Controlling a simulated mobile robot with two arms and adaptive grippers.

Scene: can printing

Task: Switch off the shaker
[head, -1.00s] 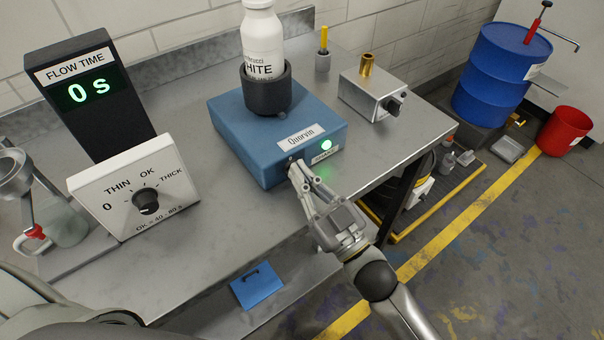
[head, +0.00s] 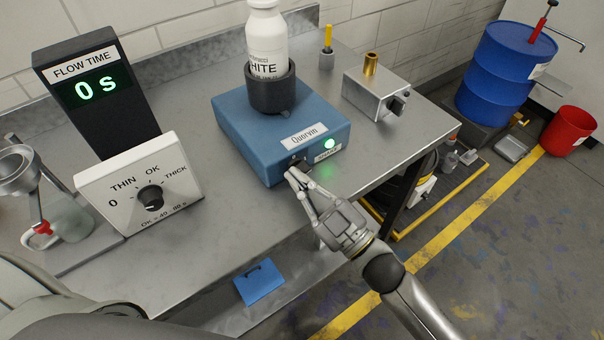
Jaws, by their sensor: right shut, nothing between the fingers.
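The shaker is a blue box (head: 240,137) labelled Quorvin on the steel bench, with a lit green lamp (head: 328,143) on its front. A small dark switch (head: 297,160) sits on the front face, left of the lamp. A white bottle (head: 267,45) stands upright in the dark cup (head: 271,92) on top. My right gripper (head: 292,178) is shut and empty, its tips just in front of and below the switch; I cannot tell whether they touch the box. My left gripper is not in view.
A flow time display (head: 103,107) reading 0 s and a white dial panel (head: 128,196) stand at left. A grey box with a brass top (head: 375,97) is right of the shaker.

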